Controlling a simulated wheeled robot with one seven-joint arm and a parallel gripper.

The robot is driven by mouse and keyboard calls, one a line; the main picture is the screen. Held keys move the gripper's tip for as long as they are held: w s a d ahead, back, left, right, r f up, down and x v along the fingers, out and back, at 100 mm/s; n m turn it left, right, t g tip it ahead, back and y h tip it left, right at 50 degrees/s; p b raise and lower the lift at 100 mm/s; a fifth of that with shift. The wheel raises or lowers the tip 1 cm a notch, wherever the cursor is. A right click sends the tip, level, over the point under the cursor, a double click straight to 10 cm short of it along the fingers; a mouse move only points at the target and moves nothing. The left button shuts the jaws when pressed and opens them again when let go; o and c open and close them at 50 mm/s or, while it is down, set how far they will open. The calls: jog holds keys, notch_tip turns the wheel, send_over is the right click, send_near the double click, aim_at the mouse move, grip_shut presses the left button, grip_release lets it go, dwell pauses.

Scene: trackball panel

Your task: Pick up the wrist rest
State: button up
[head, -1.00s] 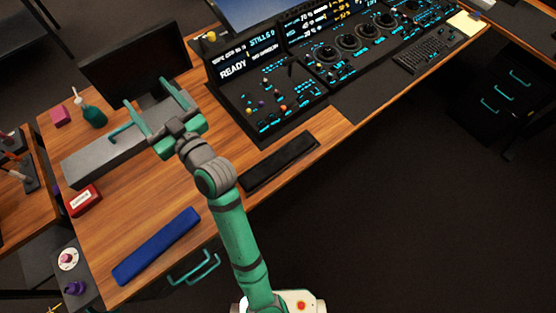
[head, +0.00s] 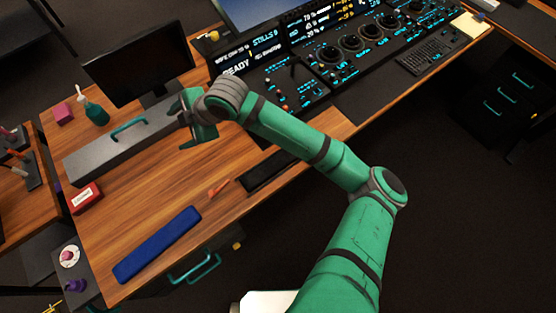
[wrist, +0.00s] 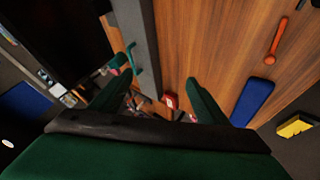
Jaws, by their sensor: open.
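Two long bars that look like wrist rests lie on the wooden desk. A blue bar (head: 157,244) lies near the front left edge, and it also shows in the wrist view (wrist: 252,102). A black bar (head: 268,171) lies in front of the control panel, partly hidden by my arm. My gripper (head: 187,122) is open and empty, above the desk by the right end of a long grey box. It is up and to the right of the blue bar. In the wrist view, the open fingers (wrist: 160,82) have nothing between them, and the blue bar is right of them.
The grey box (head: 95,158) with a teal handle lies behind the blue bar. A red box (head: 85,198) is at left. An orange tool (head: 218,188) lies between the two bars. A monitor (head: 138,68) and the control panel (head: 300,75) stand behind. Bare wood surrounds the blue bar.

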jog(key=d+f+n+g+h, duration=0.1)
jog(key=d+f+h, duration=0.4)
jog(key=d, duration=0.8)
jog(key=g+h, duration=0.2)
jog(key=h, duration=0.1)
send_over(275, 163)
jog(key=f, duration=0.7)
jog(key=shift+w+a, duration=0.15)
jog(key=shift+w, duration=0.2)
jog(key=shift+s+f, duration=0.15)
jog(key=shift+f, duration=1.15)
jog(key=shift+s+f, duration=0.15)
jog(key=shift+f, duration=1.15)
jog(key=c, duration=1.2)
